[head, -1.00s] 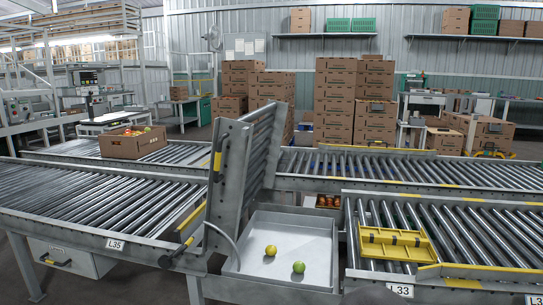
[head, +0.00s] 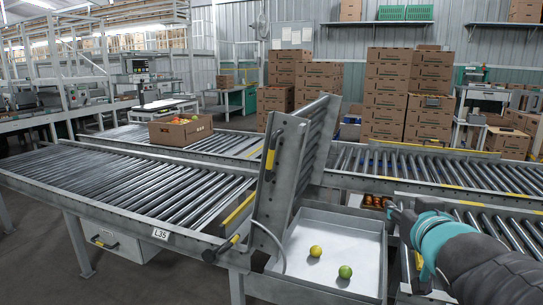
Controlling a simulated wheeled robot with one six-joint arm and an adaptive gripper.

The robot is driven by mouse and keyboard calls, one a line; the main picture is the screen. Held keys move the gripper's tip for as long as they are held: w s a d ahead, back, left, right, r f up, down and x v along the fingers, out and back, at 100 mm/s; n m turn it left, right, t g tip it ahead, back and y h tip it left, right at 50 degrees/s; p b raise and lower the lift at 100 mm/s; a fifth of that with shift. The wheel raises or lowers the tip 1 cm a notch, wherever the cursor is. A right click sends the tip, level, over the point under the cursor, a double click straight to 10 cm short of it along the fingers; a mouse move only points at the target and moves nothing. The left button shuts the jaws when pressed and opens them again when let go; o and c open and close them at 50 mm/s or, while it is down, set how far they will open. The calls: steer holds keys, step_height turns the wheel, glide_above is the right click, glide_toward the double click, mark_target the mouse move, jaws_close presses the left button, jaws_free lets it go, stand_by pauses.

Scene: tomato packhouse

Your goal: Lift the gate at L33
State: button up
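A grey roller gate (head: 292,178) stands steeply raised between the conveyor section labelled L35 (head: 160,234) and the section on the right. It has a black handle with a yellow patch (head: 270,158) on its side. The right section's rollers (head: 510,228) are partly covered by my arm, and no L33 label shows now. My gripper (head: 398,216) is at the right, over the near left corner of that section, apart from the gate. Its fingers are small and partly hidden, so their opening is unclear.
A grey tray (head: 310,272) below the gate holds a yellow tomato (head: 316,251) and a green tomato (head: 345,271). An open carton (head: 181,142) of produce sits on the back conveyor. Stacked cartons (head: 385,92) stand behind. Floor is clear at the lower left.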

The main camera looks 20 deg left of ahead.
steer(key=w+a+r+n+y, duration=0.2)
steer(key=a+r+n+y, duration=0.15)
steer(key=a+y, duration=0.4)
steer(key=n+g+y, duration=0.4)
glide_toward(272, 158)
steer(key=x, duration=1)
steer(key=shift+w+a, duration=0.3)
jaws_close()
